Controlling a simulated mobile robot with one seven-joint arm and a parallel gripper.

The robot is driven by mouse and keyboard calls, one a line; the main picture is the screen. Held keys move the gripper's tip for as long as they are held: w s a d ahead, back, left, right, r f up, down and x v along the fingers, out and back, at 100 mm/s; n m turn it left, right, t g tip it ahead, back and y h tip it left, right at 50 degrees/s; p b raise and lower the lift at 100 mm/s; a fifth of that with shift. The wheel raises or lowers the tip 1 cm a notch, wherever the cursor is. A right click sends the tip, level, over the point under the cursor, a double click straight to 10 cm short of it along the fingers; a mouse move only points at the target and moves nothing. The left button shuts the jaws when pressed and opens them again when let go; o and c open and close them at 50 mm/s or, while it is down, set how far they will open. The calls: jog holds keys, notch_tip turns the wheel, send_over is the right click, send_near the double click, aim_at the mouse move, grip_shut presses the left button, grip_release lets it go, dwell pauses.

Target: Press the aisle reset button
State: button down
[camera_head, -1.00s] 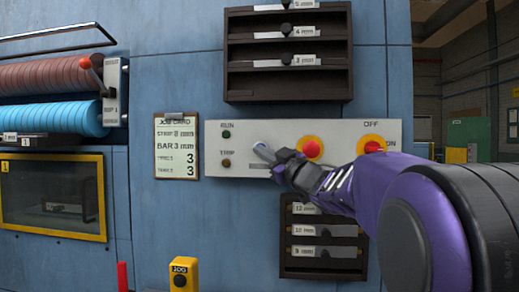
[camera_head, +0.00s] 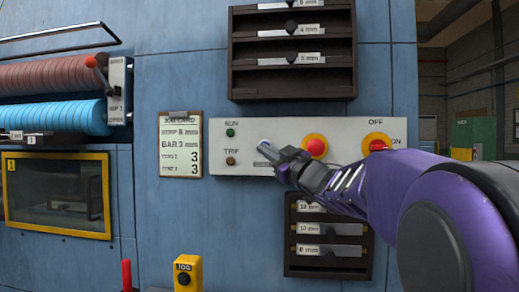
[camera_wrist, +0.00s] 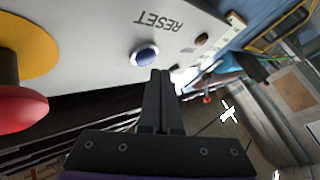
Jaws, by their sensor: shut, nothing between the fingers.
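The reset button is a blue round button in a pale ring on the light grey control panel (camera_head: 360,133). In the wrist view the reset button (camera_wrist: 145,54) sits below the printed word RESET, which appears upside down. My gripper (camera_wrist: 160,75) is shut and empty, with its fingertips just beside and below the button in that view. A small gap seems to show between tips and button; contact cannot be told.
A red mushroom button (camera_head: 315,147) on yellow is close to my gripper; it also shows in the wrist view (camera_wrist: 20,108). A red OFF/ON switch (camera_head: 378,146) is further right. Racks of bars hang above (camera_head: 292,85) and below (camera_head: 328,262). A yellow JOG box (camera_head: 187,273) is lower left.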

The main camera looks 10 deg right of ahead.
jog(key=s, duration=0.1)
jog(key=s+a+b, duration=0.1)
jog(key=s, duration=0.2)
jog(key=shift+s+a+b, duration=0.3)
jog(key=shift+s, duration=0.05)
dwell(0.7)
